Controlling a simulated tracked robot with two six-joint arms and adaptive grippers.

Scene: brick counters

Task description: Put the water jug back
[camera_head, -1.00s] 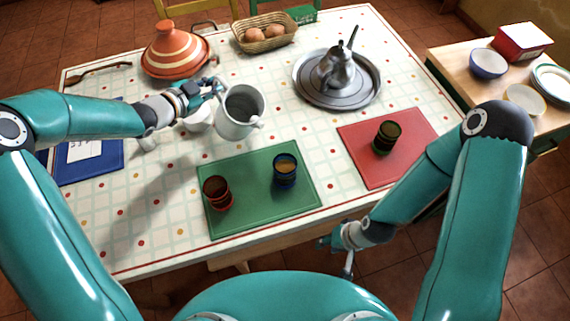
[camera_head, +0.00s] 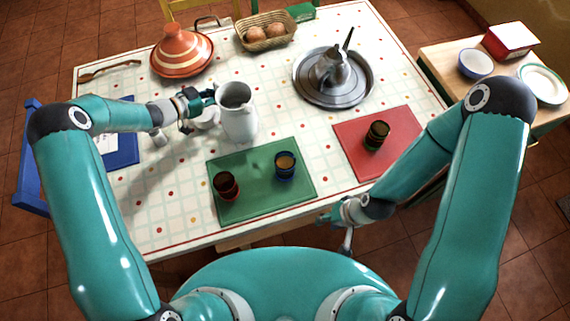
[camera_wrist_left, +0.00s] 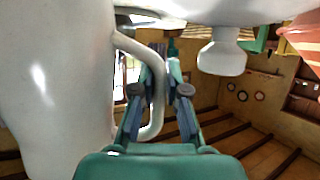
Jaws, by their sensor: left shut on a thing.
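The white water jug (camera_head: 239,122) is upright at the middle left of the table, behind the green mat. My left gripper (camera_head: 206,99) is at its left side, shut on its handle. In the left wrist view, the jug's handle (camera_wrist_left: 158,92) runs between the two fingers, with the jug's body filling the left side. I cannot tell whether the jug's base touches the table. My right gripper (camera_head: 336,226) is empty beyond the table's front edge, its fingers apart.
A small white vessel (camera_head: 205,117) stands close to the jug's left. The green mat (camera_head: 250,190) holds two cups; the red mat (camera_head: 355,152) holds another. The tagine (camera_head: 182,52), egg basket (camera_head: 244,39) and teapot tray (camera_head: 357,90) stand behind. The left front of the table is clear.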

